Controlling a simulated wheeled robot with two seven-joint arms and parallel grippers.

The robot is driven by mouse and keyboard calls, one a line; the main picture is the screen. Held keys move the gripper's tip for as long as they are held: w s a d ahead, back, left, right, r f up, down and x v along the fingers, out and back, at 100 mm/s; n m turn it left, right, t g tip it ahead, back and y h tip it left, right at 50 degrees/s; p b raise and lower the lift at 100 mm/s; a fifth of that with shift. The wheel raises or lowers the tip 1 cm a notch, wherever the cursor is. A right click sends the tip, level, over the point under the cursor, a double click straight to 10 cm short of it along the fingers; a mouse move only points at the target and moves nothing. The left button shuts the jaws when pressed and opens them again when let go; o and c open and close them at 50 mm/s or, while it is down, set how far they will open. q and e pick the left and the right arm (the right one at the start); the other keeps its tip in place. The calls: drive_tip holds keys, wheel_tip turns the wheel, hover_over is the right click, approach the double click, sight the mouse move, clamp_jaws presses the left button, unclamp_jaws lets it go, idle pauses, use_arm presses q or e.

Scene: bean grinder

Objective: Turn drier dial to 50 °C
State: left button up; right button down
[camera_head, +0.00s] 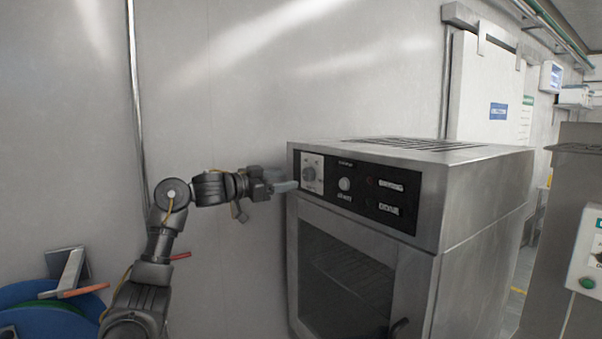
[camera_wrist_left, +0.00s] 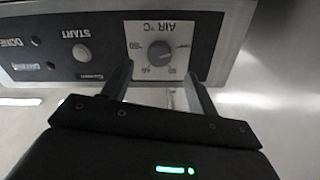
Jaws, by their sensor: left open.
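The drier (camera_head: 365,275) is a steel cabinet with a black control strip. Its dial (camera_head: 309,174) is a grey round knob on a white plate at the strip's left end. In the left wrist view the panel is upside down, and the dial (camera_wrist_left: 159,50) shows below the label "AIR °C". Scale marks ring it, but I cannot read its setting surely. My left gripper (camera_head: 288,187) is at the panel's left edge, in front of the dial plate. Its open fingers (camera_wrist_left: 159,70) point at the dial, one to each side in the picture, apart from it and empty. My right gripper is out of view.
A START button (camera_head: 344,184) and small indicators sit right of the dial. The drier's glass door (camera_head: 340,270) is below, with a dark handle (camera_head: 399,327). A bare wall is close behind my left arm. A blue round object (camera_head: 30,315) lies at lower left.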

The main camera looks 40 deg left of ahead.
sight(305, 176)
use_arm(q)
drive_tip(key=p+x, duration=0.2)
drive_tip(key=x, duration=0.3)
drive_tip(key=shift+w+d+r, duration=0.1)
drive_tip(key=shift+w+d, duration=0.1)
drive_tip(key=shift+w, duration=0.15)
drive_tip(key=shift+w+d, duration=0.1)
drive_tip(key=shift+w, duration=0.35)
drive_tip(key=c, duration=1)
